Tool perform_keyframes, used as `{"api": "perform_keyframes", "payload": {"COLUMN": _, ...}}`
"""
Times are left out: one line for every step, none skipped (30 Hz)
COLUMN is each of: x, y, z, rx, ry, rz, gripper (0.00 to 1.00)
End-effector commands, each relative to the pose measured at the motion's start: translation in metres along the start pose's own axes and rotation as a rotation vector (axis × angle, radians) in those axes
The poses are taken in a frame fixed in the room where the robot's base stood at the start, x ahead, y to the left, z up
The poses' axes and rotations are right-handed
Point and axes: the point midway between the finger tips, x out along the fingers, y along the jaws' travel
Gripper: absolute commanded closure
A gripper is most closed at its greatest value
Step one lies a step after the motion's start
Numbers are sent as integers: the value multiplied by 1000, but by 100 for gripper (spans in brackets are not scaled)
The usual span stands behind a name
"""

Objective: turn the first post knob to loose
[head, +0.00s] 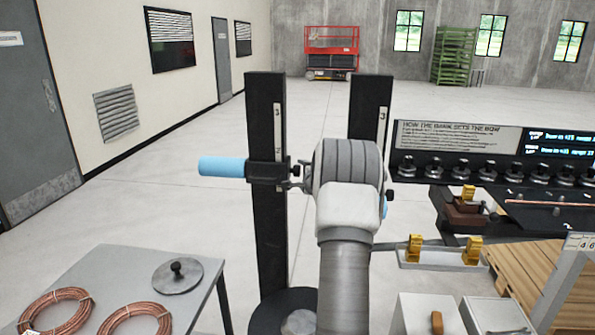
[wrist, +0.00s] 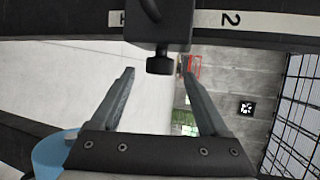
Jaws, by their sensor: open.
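Two upright black posts with white number strips stand in the head view, a left post (head: 268,130) and a right post (head: 369,110). A black collar (head: 268,172) with a light blue handle (head: 221,167) sits on the left post. A small dark knob (head: 296,169) sticks out of its right side. In the wrist view the black knob (wrist: 160,63) hangs below the collar block (wrist: 160,25), beside the numbers 1 and 2. My gripper (wrist: 159,74) is open, with its fingertips on either side of the knob and visible gaps. My arm hides most of the gripper in the head view.
A grey table (head: 108,262) with copper coils (head: 55,308) and a round lidded disc (head: 178,275) stands at the lower left. Open floor lies behind the posts.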

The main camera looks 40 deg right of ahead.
Motion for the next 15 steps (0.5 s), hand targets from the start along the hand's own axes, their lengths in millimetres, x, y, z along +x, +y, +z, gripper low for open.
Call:
{"api": "perform_keyframes", "payload": {"x": 8, "y": 0, "z": 0, "rx": 0, "ry": -1, "rz": 0, "gripper": 22}}
{"api": "perform_keyframes", "payload": {"x": 12, "y": -1, "z": 0, "rx": -1, "ry": -1, "rz": -1, "gripper": 22}}
{"api": "perform_keyframes", "payload": {"x": 18, "y": 0, "z": 0, "rx": -1, "ry": 0, "rz": 0, "gripper": 22}}
{"api": "perform_keyframes", "payload": {"x": 21, "y": 0, "z": 0, "rx": -1, "ry": 0, "rz": 0, "gripper": 22}}
{"api": "perform_keyframes", "payload": {"x": 25, "y": 0, "z": 0, "rx": -1, "ry": 0, "rz": 0, "gripper": 22}}
{"api": "perform_keyframes", "payload": {"x": 29, "y": 0, "z": 0, "rx": -1, "ry": 0, "rz": 0, "gripper": 22}}
{"api": "perform_keyframes", "payload": {"x": 32, "y": -1, "z": 0, "rx": -1, "ry": 0, "rz": -1, "gripper": 22}}
{"api": "perform_keyframes", "payload": {"x": 35, "y": -1, "z": 0, "rx": 0, "ry": 0, "rz": 0, "gripper": 22}}
{"api": "perform_keyframes", "payload": {"x": 38, "y": 0, "z": 0, "rx": 0, "ry": 0, "rz": 0, "gripper": 22}}
{"api": "perform_keyframes", "payload": {"x": 41, "y": 0, "z": 0, "rx": 0, "ry": 0, "rz": 0, "gripper": 22}}
{"api": "perform_keyframes", "payload": {"x": 43, "y": -1, "z": 0, "rx": -1, "ry": 0, "rz": 0, "gripper": 22}}
{"api": "perform_keyframes", "payload": {"x": 45, "y": 0, "z": 0, "rx": -1, "ry": 0, "rz": 0, "gripper": 22}}
{"api": "perform_keyframes", "payload": {"x": 46, "y": 0, "z": 0, "rx": -1, "ry": 0, "rz": 1, "gripper": 22}}
{"api": "perform_keyframes", "payload": {"x": 47, "y": 0, "z": 0, "rx": -1, "ry": 0, "rz": 0, "gripper": 22}}
{"api": "perform_keyframes", "payload": {"x": 48, "y": 0, "z": 0, "rx": 0, "ry": 0, "rz": -1, "gripper": 22}}
